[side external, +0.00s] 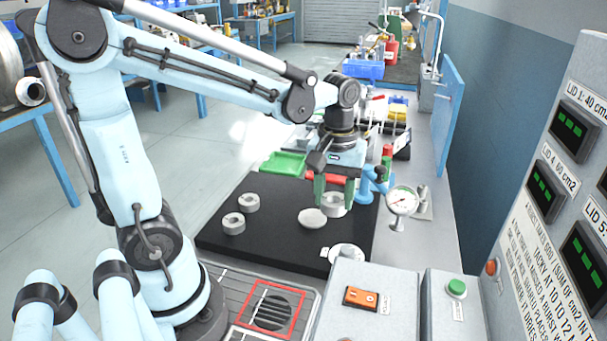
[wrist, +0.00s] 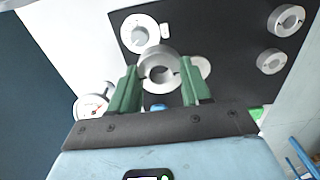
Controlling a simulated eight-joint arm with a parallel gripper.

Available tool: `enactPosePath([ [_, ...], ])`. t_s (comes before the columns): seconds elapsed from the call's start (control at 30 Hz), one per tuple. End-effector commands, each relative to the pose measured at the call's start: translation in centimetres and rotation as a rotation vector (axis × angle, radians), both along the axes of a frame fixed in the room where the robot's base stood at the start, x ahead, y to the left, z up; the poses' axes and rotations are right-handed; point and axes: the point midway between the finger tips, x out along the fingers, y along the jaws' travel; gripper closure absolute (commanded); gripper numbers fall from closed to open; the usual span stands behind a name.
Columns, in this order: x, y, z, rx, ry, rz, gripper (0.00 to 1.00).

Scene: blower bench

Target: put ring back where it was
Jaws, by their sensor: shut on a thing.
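My gripper (side external: 335,199) has green fingers and points down over the black mat (side external: 275,240). It is shut on a grey ring (side external: 335,205), with one finger on each side. In the wrist view, the held ring (wrist: 160,67) sits between the fingertips and looks larger than the other rings. I cannot tell how far it is above the mat. Two more grey rings (side external: 249,202) (side external: 233,223) lie on the mat's left part; they also show in the wrist view (wrist: 286,20) (wrist: 271,61). A pale round disc (side external: 311,219) lies just left of the held ring.
A round white fixture (side external: 346,253) stands at the mat's near right edge. A dial gauge (side external: 403,201) and a blue fitting (side external: 371,185) stand right of my gripper. A green tray (side external: 283,163) is behind. The mat's middle left is clear.

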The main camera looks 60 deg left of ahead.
Motion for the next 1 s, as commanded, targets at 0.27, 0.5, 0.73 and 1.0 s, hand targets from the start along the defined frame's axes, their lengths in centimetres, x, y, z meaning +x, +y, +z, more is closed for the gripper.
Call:
enactPosePath([
  [0.27,1.0,3.2,0.6,0.0,0.0,0.165,0.96],
  [0.5,1.5,12.0,0.5,0.0,0.0,0.496,0.96],
  [0.73,0.5,18.3,0.1,0.0,0.0,0.722,0.96],
  [1.0,-0.6,21.8,-1.0,0.0,0.0,0.794,0.96],
])
